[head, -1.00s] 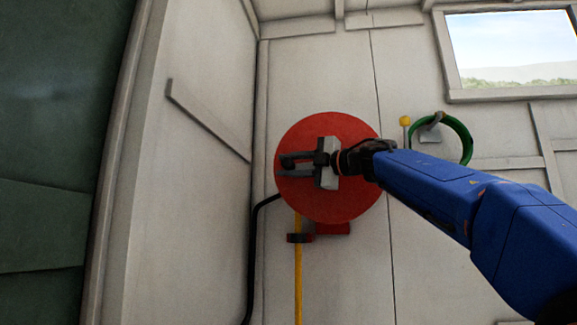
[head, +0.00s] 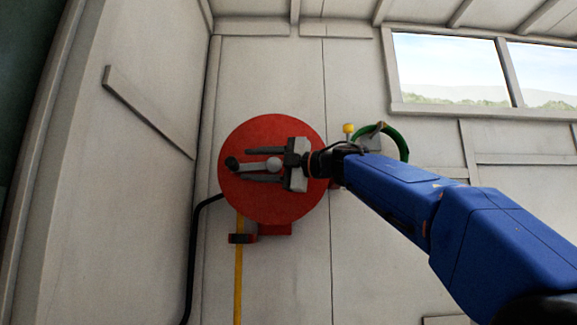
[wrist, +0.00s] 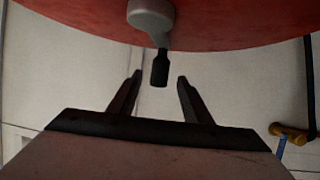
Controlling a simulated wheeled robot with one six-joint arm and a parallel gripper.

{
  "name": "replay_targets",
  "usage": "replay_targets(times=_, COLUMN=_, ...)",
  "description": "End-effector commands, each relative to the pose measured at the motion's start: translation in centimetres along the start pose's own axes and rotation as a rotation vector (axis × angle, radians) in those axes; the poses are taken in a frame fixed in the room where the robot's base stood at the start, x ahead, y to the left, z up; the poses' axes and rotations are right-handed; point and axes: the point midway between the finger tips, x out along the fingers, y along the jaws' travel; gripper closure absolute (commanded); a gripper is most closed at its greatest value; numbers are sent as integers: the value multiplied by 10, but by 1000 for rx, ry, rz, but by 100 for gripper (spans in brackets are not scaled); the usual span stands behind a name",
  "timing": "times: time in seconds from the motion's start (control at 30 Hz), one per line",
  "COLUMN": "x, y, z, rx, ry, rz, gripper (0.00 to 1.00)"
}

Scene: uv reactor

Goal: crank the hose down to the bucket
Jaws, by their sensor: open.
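The red reel (head: 285,210) is a large round disc on the white wall. Its crank has a grey arm (head: 251,167) running left from the pale hub to a black handle (head: 231,163). My gripper (head: 245,165) is open and empty in front of the reel, with the crank arm seen between its fingers. In the wrist view the black handle (wrist: 160,68) lies between the two fingertips (wrist: 160,77), with gaps on both sides. A yellow hose (head: 239,275) hangs below the reel. No bucket is in view.
A black hose (head: 194,240) bends down the wall left of the reel. A green coil (head: 397,145) hangs on a bracket at the right, beside a yellow knob (head: 348,128). A bar (head: 145,112) slants across the left wall. Windows (head: 450,70) are at upper right.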

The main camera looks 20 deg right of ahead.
Motion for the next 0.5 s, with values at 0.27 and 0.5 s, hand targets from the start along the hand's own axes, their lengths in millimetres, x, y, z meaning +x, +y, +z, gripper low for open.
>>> replay_targets(times=0.27, x=-41, y=0, z=1, rx=0, ry=-4, rz=1, gripper=55)
replay_targets(times=0.5, x=-72, y=0, z=1, rx=1, ry=-3, rz=0, gripper=55)
